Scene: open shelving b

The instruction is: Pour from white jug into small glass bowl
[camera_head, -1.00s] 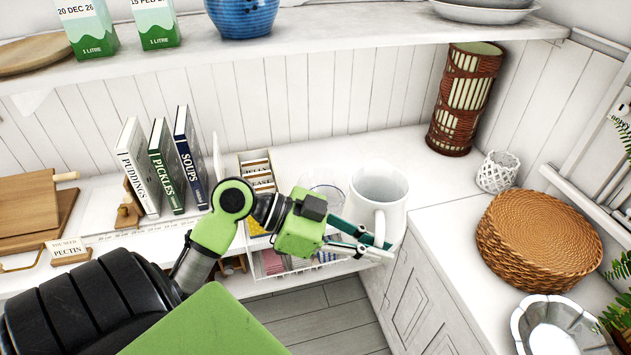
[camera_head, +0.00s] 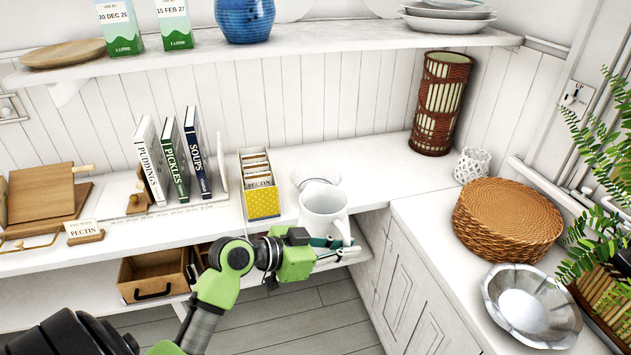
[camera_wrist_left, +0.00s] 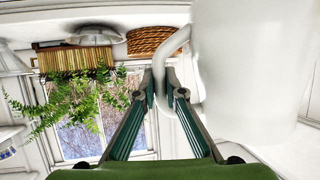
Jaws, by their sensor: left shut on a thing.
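The white jug (camera_head: 322,213) is at the counter's front edge in the head view, with its open mouth showing; I cannot tell how far it tilts. My left gripper (camera_head: 338,247) is shut on the jug's handle, on its lower right side. In the left wrist view the jug (camera_wrist_left: 255,70) fills the upper right, and the fingers (camera_wrist_left: 166,90) close on its handle (camera_wrist_left: 160,75). A clear rim, seemingly the small glass bowl (camera_head: 312,176), shows just behind the jug, mostly hidden by it. My right gripper is not in view.
A yellow dotted card box (camera_head: 262,203) stands left of the jug, with books (camera_head: 172,160) further left. A woven basket (camera_head: 508,220), a silver fluted bowl (camera_head: 530,305) and a lattice cup (camera_head: 473,165) are on the right counter. The counter behind the jug is mostly clear.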

